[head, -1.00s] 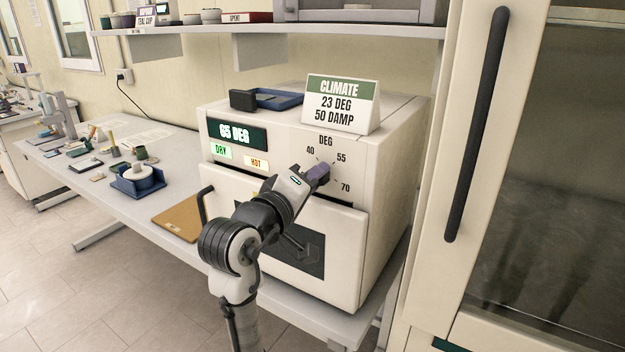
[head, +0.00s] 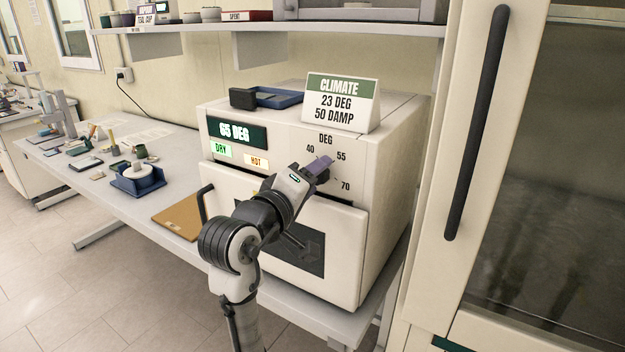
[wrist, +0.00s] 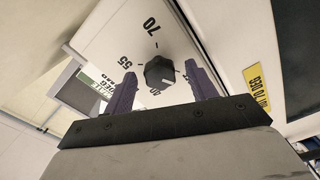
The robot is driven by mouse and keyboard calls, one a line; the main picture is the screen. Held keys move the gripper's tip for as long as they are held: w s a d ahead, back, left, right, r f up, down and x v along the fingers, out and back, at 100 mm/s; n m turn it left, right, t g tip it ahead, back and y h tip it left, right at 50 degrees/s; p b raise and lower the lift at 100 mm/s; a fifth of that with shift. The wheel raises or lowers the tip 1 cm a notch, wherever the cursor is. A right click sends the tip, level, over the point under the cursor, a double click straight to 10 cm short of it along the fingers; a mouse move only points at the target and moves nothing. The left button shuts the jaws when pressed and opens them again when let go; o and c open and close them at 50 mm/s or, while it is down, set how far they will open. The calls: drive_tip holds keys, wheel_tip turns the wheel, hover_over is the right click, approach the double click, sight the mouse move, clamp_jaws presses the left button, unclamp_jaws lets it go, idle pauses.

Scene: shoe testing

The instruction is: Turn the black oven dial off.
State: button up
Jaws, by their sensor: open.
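The black oven dial (wrist: 160,70) shows in the wrist view on the oven's pale front panel, with a small light mark on its face. Numbers 70, 55 and a partly hidden 40 are printed around it. In the head view my gripper hides the dial. My gripper (head: 319,166) is open at the panel, and its purple fingers also show in the wrist view (wrist: 160,74). One finger appears on each side of the dial, with visible gaps; I cannot tell how deep they reach. The white oven (head: 385,190) has a lit display (head: 236,133) reading 65 DEG.
A CLIMATE sign (head: 340,103) and a dark blue tray (head: 277,98) stand on the oven's top. The oven door handle (head: 205,203) juts out at left. A tall cabinet (head: 425,220) stands close on the right. Small items lie on the bench (head: 110,200) at left.

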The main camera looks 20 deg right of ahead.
drive_tip(key=b+v, duration=0.4)
drive_tip(key=v, duration=0.9)
drive_tip(key=shift+s+a, duration=0.25)
drive_tip(key=shift+a, duration=0.05)
